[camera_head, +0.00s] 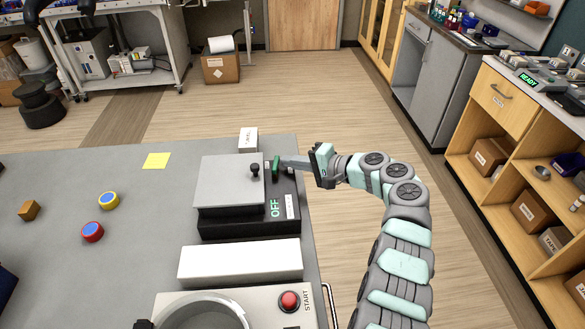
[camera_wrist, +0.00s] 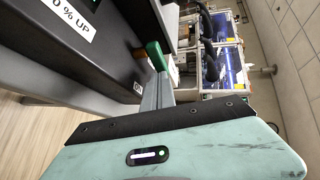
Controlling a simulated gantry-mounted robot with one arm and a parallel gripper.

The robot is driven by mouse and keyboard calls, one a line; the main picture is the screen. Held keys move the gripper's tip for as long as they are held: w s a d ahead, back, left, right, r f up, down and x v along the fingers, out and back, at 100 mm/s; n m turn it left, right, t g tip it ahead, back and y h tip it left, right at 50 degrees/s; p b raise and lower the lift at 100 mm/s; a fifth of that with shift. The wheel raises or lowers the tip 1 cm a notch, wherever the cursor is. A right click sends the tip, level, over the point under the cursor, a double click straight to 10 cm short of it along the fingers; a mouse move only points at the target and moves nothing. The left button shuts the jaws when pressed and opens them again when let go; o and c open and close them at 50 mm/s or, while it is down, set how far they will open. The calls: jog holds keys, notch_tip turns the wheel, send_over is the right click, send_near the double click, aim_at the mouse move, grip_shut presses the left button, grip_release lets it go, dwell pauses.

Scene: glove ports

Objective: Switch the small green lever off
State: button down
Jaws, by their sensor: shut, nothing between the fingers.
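The small green lever (camera_head: 276,167) stands up from the right part of a black box (camera_head: 250,228) on the grey table. Green letters reading OFF (camera_head: 275,207) show on the box in front of the lever. My gripper (camera_head: 284,162) is shut and comes in from the right, with its fingertips right at the lever. In the wrist view the green lever (camera_wrist: 156,55) is just beyond the tips of my gripper (camera_wrist: 157,80). I cannot tell whether they touch. The lever's base is partly hidden there.
A grey lid with a black knob (camera_head: 255,171) covers the box's left part. A white block (camera_head: 240,262) lies in front, near a panel with a red START button (camera_head: 289,301). A small white box (camera_head: 248,140) stands behind. The table's left part is mostly free.

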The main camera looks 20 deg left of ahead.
jog(key=shift+w+a+b, duration=0.15)
jog(key=shift+a+b, duration=0.2)
jog(key=shift+a, duration=0.05)
jog(key=shift+w+a, duration=0.1)
jog(key=shift+a, duration=0.05)
dwell(0.4)
jog(key=p+v, duration=0.2)
jog(key=v, duration=0.9)
dwell(0.4)
